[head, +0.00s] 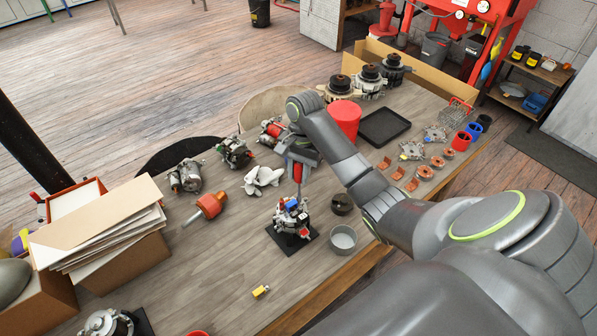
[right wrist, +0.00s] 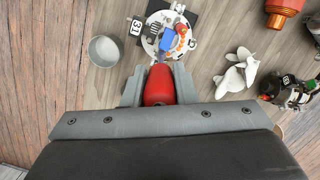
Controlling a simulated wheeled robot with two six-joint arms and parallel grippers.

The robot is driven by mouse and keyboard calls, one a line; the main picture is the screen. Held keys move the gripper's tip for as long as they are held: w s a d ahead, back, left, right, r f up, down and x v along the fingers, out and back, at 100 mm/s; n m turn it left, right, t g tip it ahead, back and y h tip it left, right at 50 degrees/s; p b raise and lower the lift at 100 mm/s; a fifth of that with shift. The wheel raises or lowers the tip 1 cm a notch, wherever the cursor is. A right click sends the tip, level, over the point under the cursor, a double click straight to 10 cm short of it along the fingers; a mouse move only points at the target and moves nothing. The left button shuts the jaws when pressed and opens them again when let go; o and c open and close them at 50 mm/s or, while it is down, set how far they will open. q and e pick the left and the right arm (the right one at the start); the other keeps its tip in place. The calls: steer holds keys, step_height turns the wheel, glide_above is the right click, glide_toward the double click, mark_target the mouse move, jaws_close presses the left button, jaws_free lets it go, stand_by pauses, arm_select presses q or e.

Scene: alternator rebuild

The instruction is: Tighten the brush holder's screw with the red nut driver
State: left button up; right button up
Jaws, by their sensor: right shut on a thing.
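My right gripper (head: 299,160) is shut on the red handle of the nut driver (head: 298,173). The driver hangs upright, shaft down, over an alternator part (head: 291,217) standing on a small black mat (head: 290,242). That part carries a blue block, probably the brush holder (head: 292,205), with red pieces around it. In the right wrist view the red handle (right wrist: 159,86) sits between the jaws, with the blue block (right wrist: 168,40) just beyond it. I cannot tell whether the driver's tip touches the screw; the screw is too small to make out. My left gripper is out of view.
A grey metal cup (head: 343,240) and a dark round part (head: 342,203) stand close right of the mat. White propeller-like parts (head: 262,179) and an orange-red tool (head: 207,208) lie left. A yellow piece (head: 261,291) lies in front. A red drum (head: 344,117) and black tray (head: 384,127) stand behind.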

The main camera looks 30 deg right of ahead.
steer(key=shift+f, duration=0.25)
stand_by(0.4)
steer(key=shift+f, duration=0.3)
steer(key=m, duration=0.3)
steer(key=shift+m+t, duration=0.3)
steer(key=shift+m, duration=0.1)
steer(key=m, duration=0.4)
steer(key=shift+t, duration=0.3)
steer(key=m, duration=0.5)
steer(key=shift+w+m+t, duration=0.15)
steer(key=shift+m+t, duration=0.15)
steer(key=shift+m, duration=0.1)
steer(key=m, duration=0.4)
steer(key=shift+m+h, duration=0.3)
